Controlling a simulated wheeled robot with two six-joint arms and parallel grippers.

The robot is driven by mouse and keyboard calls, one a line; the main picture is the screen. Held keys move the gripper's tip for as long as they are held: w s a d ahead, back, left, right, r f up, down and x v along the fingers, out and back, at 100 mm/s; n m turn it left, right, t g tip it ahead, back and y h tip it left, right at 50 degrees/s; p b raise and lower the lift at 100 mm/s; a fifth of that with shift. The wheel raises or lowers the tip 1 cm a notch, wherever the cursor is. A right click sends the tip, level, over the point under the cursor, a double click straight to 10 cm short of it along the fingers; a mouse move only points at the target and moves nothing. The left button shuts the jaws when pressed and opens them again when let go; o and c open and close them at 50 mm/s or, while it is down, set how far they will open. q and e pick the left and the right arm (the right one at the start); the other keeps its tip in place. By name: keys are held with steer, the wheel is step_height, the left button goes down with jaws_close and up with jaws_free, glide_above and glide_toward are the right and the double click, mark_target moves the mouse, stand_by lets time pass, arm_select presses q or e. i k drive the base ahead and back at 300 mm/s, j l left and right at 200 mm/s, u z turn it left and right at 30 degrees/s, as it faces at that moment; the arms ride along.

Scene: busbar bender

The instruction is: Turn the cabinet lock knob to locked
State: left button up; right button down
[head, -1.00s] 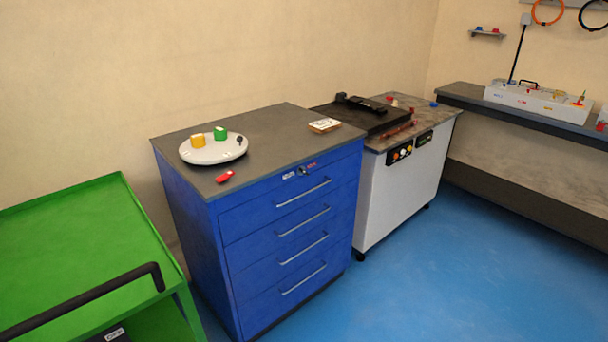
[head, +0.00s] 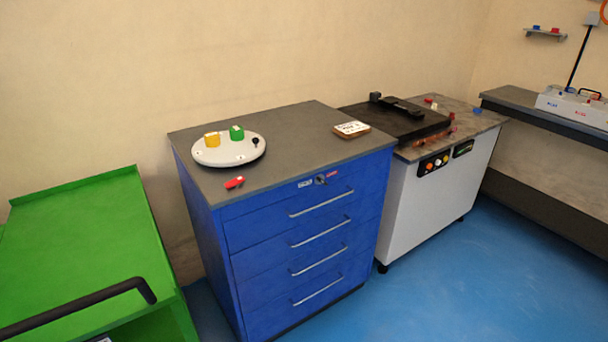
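The blue drawer cabinet (head: 220,262) with a dark grey top stands in the middle of the head view. Its lock knob (head: 320,179) is a small dark and metallic part at the top of the front face. A blue-and-white label (head: 304,184) is to its left and a red label (head: 332,174) to its right. The knob is too small to tell which way it points. All the drawers look shut. Neither of my grippers is in view.
On the cabinet top are a round white plate (head: 212,155) with yellow and green blocks, a red item (head: 235,183) and a small labelled block (head: 351,129). A green cart (head: 80,235) stands left, a white machine (head: 440,195) right. Blue floor (head: 430,290) in front is clear.

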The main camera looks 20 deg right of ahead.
mark_target(319, 179)
steer(key=i+l+u, duration=0.1)
steer(key=l, duration=0.5)
steer(key=i+l+u, duration=0.1)
steer(key=l, duration=0.5)
steer(key=i+l+u, duration=0.1)
steer(key=l, duration=0.55)
steer(key=i+l+u, duration=0.1)
steer(key=l, duration=0.55)
steer(key=i, duration=0.05)
